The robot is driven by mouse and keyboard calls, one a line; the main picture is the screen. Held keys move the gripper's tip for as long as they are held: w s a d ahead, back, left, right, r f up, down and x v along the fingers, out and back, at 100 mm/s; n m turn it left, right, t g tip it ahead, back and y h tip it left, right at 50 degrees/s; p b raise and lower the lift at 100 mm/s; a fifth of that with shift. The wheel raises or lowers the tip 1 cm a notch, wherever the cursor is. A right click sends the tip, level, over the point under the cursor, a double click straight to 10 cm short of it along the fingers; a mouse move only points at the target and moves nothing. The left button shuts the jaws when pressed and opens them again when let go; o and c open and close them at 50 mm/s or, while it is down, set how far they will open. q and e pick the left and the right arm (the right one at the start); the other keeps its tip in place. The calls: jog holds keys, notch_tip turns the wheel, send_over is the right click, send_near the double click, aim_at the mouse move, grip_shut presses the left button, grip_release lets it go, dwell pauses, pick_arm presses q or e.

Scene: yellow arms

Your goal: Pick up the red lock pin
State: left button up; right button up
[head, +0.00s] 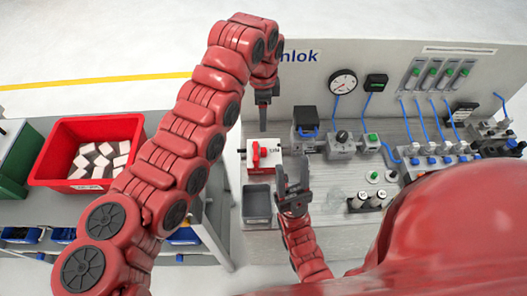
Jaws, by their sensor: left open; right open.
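A white box (284,153) with a red base stands at the left end of the bench. A red upright part (256,153) is on its face; I cannot tell whether this is the lock pin or a switch handle. No other red pin shows clearly. My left gripper (263,128) points down just behind the box, open and empty, its fingers seen nearly edge-on. My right gripper (292,172) is open and empty, with fingers pointing away from me, at the box's front right. Both are apart from the red part as far as I can see.
A grey open bin (247,219) sits in front of the box. Valves, a gauge (343,82) and blue tubes fill the bench to the right. A red crate (52,163) with white blocks stands on the left table. A large red body part of mine covers the lower right.

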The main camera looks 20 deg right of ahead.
pick_arm(q)
notch_tip(320, 180, down, 5)
jog(key=p, duration=0.1)
jog(key=b, duration=0.1)
send_over(264, 150)
notch_tip(264, 150, down, 5)
jog(key=shift+w+a+r, duration=0.1)
jog(key=shift+a, duration=0.05)
jog(key=shift+a+f+p, duration=0.1)
jog(key=shift+f+p, duration=0.3)
jog(key=shift+f, duration=0.5)
jog(key=shift+f+p, duration=0.2)
jog(key=shift+p, duration=0.3)
jog(key=f+p, duration=0.2)
jog(key=shift+d+f, duration=0.2)
jog(key=shift+f, duration=1.25)
